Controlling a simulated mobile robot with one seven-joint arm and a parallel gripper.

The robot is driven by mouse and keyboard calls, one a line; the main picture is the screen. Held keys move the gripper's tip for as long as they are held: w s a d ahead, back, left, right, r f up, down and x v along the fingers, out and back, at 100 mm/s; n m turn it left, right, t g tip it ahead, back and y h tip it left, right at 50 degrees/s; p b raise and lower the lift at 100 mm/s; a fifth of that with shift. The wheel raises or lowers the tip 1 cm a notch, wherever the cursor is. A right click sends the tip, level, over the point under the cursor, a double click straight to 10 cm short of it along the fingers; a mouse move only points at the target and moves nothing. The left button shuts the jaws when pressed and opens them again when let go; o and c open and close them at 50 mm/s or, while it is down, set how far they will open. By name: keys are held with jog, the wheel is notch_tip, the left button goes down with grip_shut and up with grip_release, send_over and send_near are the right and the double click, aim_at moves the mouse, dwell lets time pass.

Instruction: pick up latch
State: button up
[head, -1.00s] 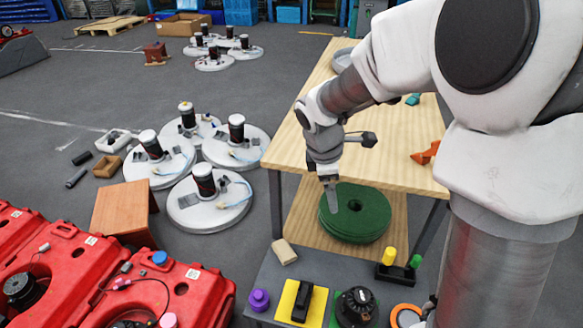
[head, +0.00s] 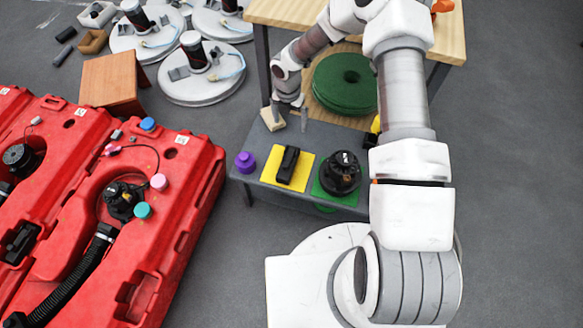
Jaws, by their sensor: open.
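A black, elongated latch-like part (head: 288,164) lies on a yellow square pad (head: 270,171) on the low grey table (head: 333,141). My gripper (head: 289,113) is open, at the far left part of that table, with its two fingers pointing down. It is beyond the black part, apart from it. A small beige block (head: 272,119) is at the left finger; I cannot tell whether they touch. Nothing is visibly held.
A round black cap (head: 340,173) sits on a green pad, right of the yellow pad. A purple knob (head: 245,162) is at the table's left edge. Red tanks (head: 180,190) stand to the left. A green disc stack (head: 345,84) lies on the wooden shelf behind.

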jog(key=n, duration=0.1)
send_over(288, 159)
notch_tip(288, 159, down, 4)
jog(key=f+b, duration=0.1)
jog(key=f, duration=0.3)
jog(key=f+b, duration=0.1)
jog(key=f, duration=0.3)
jog(key=f+b, duration=0.2)
jog(key=f, duration=0.2)
jog(key=shift+w+d, duration=0.1)
jog(key=shift+w, duration=0.2)
jog(key=f, duration=0.1)
jog(key=f+b, duration=0.1)
jog(key=f, duration=0.1)
jog(key=f+b, duration=0.1)
jog(key=f, duration=0.1)
jog(key=shift+s+f, duration=0.2)
jog(key=shift+s, duration=0.05)
jog(key=shift+r, duration=0.1)
grip_shut()
